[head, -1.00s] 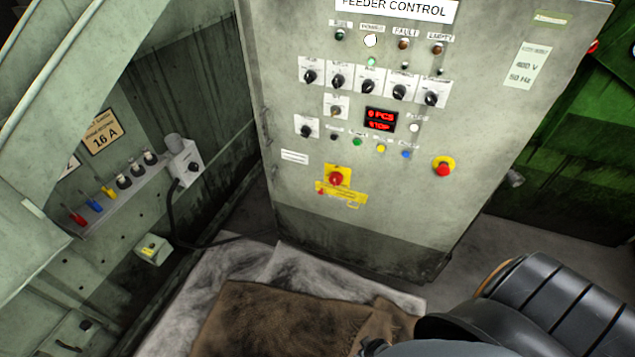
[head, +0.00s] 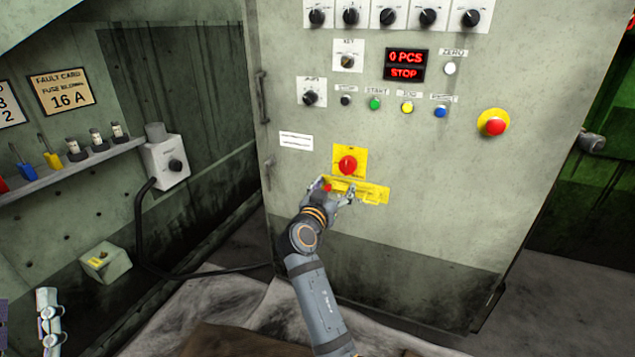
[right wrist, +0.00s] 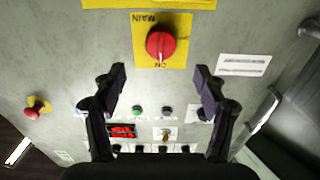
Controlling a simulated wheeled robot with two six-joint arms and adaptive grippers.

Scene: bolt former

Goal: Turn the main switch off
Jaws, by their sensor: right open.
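The main switch (head: 347,165) is a red rotary knob on a yellow plate, low on the grey feeder control cabinet. In the right wrist view the knob (right wrist: 161,43) appears upside down, with MAIN and ON lettering on its plate; its grip lies toward ON. My right gripper (head: 338,189) is in front of the yellow strip just below the knob. In the right wrist view my right gripper (right wrist: 161,80) has its fingers spread and empty, with the knob beyond and between them, apart. A part that looks like my left gripper (head: 46,320) shows at the lower left; its jaws are unclear.
A red emergency button (head: 494,123) is right of the switch. Selector knobs, a display (head: 405,64) reading 0 PCS STOP and coloured buttons are above. A fuse shelf (head: 60,175) and a grey box (head: 166,163) with a cable are left. A cloth (head: 200,340) lies on the floor.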

